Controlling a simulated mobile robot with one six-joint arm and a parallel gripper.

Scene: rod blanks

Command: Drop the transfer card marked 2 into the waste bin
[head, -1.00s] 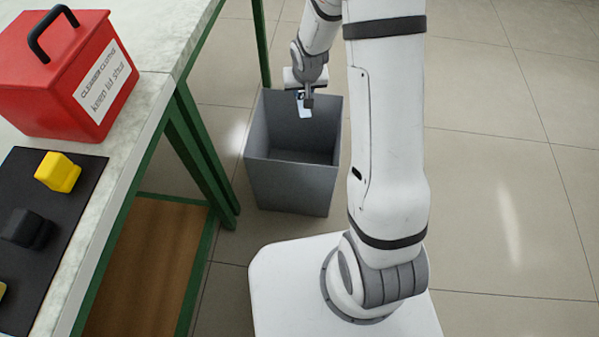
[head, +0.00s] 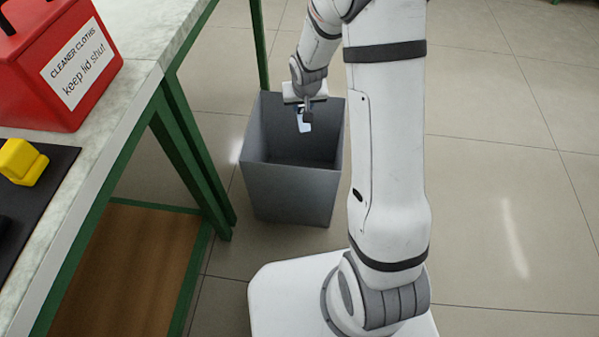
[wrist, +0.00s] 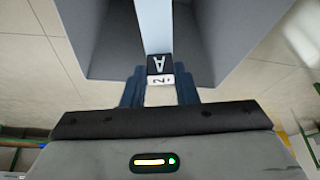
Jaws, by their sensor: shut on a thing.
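The card marked 2 (wrist: 160,79) is held between the fingers of my gripper (wrist: 160,92). In the wrist view its near end shows a white patch with a 2 and a black patch with an A; a pale strip runs away from them. In the head view the small pale card (head: 304,124) hangs down from my gripper (head: 308,108). The grey waste bin (head: 290,194) stands open on the floor, and the card shows against its inside far wall, within the outline of the mouth. The bin's walls (wrist: 103,45) also surround the card in the wrist view.
A table with green legs (head: 186,150) and a lower wooden shelf (head: 125,270) stands left of the bin. On it are a red cleaner-cloths box (head: 40,95) and a black mat (head: 48,180) with a yellow block (head: 22,162).

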